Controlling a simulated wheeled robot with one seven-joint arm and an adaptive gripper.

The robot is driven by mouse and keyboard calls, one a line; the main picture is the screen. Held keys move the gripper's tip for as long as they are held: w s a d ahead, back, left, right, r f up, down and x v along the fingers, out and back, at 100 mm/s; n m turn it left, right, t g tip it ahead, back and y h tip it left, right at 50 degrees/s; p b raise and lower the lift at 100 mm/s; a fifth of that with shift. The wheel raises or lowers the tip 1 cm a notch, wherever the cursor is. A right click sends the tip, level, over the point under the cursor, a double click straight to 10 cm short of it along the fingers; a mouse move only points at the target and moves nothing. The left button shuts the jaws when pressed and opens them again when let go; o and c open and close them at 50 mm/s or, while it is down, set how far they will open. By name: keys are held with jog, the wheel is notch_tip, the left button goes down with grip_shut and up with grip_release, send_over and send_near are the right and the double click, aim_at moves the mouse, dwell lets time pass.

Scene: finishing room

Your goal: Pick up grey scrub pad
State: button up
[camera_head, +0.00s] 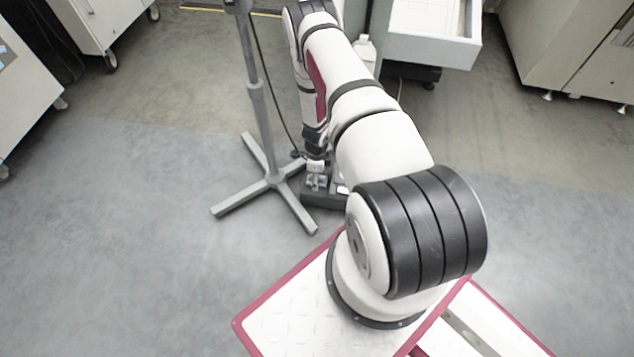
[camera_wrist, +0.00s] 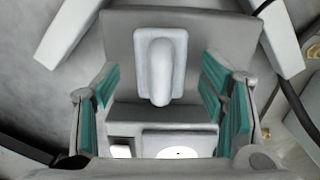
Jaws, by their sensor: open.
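The grey scrub pad (camera_wrist: 160,68) is a light grey rectangular block with a raised rounded grip, seen from above in the wrist view. It rests on a darker grey base (camera_wrist: 120,38). My gripper (camera_wrist: 160,86) is open, with its teal-padded fingers on the left and right of the pad and visible gaps on both sides. I cannot tell how far above the pad the fingertips are. In the head view, my arm reaches down to the dark base (camera_head: 322,202) on the floor and hides part of it.
A grey stand (camera_head: 274,180) with splayed legs stands close left of the base; its legs flank the pad's far side in the wrist view. A white-topped item (camera_wrist: 180,145) lies nearer me. A pale drawer unit (camera_head: 430,45) stands behind.

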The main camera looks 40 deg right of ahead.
jog(key=shift+f, duration=0.35)
jog(key=c, duration=1.2)
jog(key=shift+r, duration=0.2)
jog(key=shift+c, duration=0.2)
jog(key=shift+r+p, duration=0.55)
jog(key=shift+r, duration=0.1)
notch_tip(320, 180, up, 2)
jog(key=shift+r+p, duration=0.15)
jog(key=shift+p, duration=0.55)
jog(key=s+a+r+p, duration=0.1)
jog(key=s+a+p, duration=0.4)
jog(key=s, duration=0.8)
jog(key=a, duration=0.3)
jog(key=shift+s, duration=0.35)
